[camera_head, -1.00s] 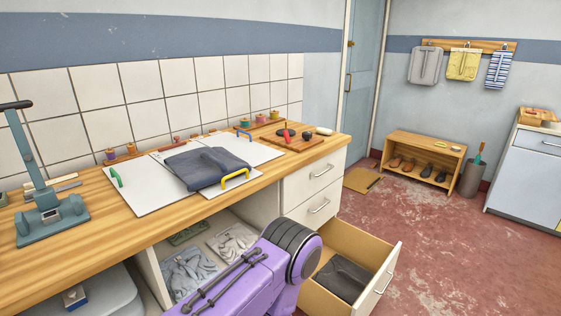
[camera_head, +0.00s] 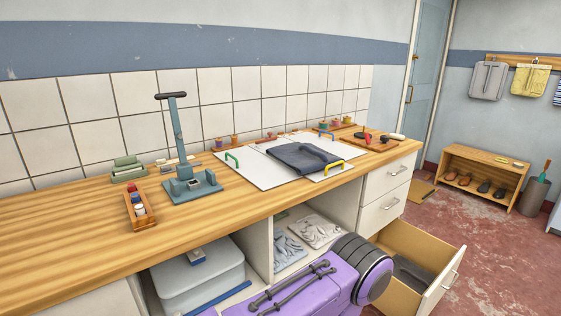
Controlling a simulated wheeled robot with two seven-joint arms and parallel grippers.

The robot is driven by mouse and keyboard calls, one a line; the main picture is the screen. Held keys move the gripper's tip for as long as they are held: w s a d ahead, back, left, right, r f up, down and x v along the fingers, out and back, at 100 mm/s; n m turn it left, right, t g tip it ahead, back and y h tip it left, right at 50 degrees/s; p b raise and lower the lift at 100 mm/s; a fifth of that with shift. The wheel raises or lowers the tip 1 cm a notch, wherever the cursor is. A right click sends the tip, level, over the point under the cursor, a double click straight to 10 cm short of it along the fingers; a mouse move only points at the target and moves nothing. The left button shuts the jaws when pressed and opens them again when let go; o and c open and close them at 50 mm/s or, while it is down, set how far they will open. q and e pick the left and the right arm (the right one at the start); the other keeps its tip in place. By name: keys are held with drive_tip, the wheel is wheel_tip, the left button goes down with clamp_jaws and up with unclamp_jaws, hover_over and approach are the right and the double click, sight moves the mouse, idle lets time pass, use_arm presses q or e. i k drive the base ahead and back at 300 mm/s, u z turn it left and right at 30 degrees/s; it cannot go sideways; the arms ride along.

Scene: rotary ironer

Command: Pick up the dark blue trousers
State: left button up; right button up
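A folded dark blue garment, which looks like the trousers (camera_head: 300,156), lies flat on white folding boards (camera_head: 262,171) on the wooden counter. A yellow handle (camera_head: 333,165) stands at its front right edge. Another dark folded cloth (camera_head: 411,272) lies in the open lower drawer, and its kind is hard to tell. A purple arm link of mine crosses the bottom of the view in front of the shelves. Neither of my grippers is in view.
The open drawer (camera_head: 439,294) juts out at the right. A blue-green press tool (camera_head: 190,184) and a small wooden rack of bottles (camera_head: 139,210) stand left of the boards. A lidded grey bin (camera_head: 197,275) sits below. The counter's left part is bare.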

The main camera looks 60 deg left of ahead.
sight(305, 159)
drive_tip(key=u, duration=0.05)
drive_tip(key=k, duration=0.2)
drive_tip(key=u, duration=1)
